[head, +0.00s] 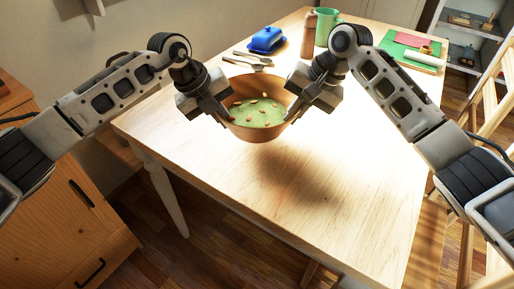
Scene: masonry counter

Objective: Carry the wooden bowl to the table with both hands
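The wooden bowl (258,134) hangs in the air over the near left part of the wooden table (330,215), and a soft shadow lies on the tabletop below and to the right of it. It holds something green with several pale pieces on top and looks about level. My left gripper (222,114) is at the bowl's left rim. My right gripper (293,112) is at its right rim. Each looks shut on the bowl's wall, though the fingertips are partly hidden by the rim.
Behind the bowl are cutlery (252,58), a blue butter dish (267,39), a brown bottle (309,34) and a green mug (327,27). A green board (408,40) lies at the back right. Wooden chairs (488,115) stand at the right. The table's front is clear.

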